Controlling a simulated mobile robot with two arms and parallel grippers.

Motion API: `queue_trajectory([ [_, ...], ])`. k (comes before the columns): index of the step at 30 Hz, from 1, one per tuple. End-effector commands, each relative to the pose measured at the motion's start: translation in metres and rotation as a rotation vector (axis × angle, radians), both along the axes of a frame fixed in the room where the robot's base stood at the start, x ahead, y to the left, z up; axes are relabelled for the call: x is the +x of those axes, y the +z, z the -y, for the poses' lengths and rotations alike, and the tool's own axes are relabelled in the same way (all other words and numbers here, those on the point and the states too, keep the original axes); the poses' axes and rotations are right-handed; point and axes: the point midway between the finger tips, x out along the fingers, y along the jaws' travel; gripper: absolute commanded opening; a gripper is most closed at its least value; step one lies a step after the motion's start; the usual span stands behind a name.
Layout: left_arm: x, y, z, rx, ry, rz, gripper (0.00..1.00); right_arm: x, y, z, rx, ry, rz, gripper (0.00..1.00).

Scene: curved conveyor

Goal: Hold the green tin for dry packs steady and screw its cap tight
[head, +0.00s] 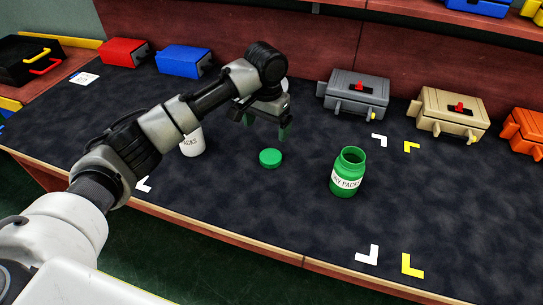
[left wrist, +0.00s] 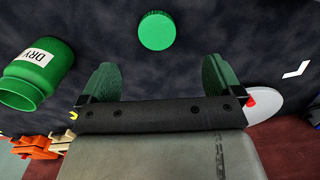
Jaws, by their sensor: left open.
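The green tin (head: 348,173) stands upright and uncapped on the dark table, with a white label reading "DRY PACKS". It also shows in the left wrist view (left wrist: 38,75) at the left. Its green cap (head: 270,158) lies flat on the table to the left of the tin. In the left wrist view the cap (left wrist: 157,31) is beyond the fingertips, between their lines. My left gripper (head: 266,131) is open and empty, above the table just behind the cap and apart from it. Its green finger pads (left wrist: 160,80) show in the left wrist view. My right gripper is in neither view.
A white tin (head: 193,142) stands behind my left forearm, partly hidden. Grey (head: 355,95), tan (head: 449,112) and orange (head: 524,130) boxes line the back right. Red (head: 123,52) and blue (head: 184,60) boxes stand back left. The table around the green tin is clear, with corner marks nearby.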

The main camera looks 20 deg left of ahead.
Motion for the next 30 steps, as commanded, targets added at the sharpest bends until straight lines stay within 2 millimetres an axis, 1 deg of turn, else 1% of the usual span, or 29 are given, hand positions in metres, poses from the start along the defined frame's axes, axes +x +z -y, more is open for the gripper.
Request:
queue_trajectory([
  [2, 0.0, -0.002, 0.0, 0.0, 0.0, -0.001, 0.94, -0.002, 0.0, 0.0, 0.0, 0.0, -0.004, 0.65],
  [4, 0.0, -0.01, 0.0, 0.001, 0.0, -0.003, 0.94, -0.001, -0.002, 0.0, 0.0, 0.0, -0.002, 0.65],
  [9, 0.0, -0.038, 0.0, 0.001, 0.001, -0.003, 0.94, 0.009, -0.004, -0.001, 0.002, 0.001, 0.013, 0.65],
  [12, 0.0, -0.05, 0.001, -0.001, 0.001, -0.001, 0.94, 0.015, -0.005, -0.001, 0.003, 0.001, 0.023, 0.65],
  [16, 0.0, -0.057, 0.001, 0.0, -0.001, 0.0, 0.94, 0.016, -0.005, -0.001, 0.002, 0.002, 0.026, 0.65],
  [25, 0.0, -0.058, 0.001, 0.0, -0.001, 0.0, 0.94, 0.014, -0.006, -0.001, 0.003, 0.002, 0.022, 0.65],
  [28, 0.0, -0.069, 0.003, 0.001, -0.001, -0.002, 0.94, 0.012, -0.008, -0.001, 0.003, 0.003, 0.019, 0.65],
  [30, 0.001, -0.08, 0.005, 0.001, -0.001, -0.002, 0.94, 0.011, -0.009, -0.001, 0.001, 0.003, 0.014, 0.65],
])
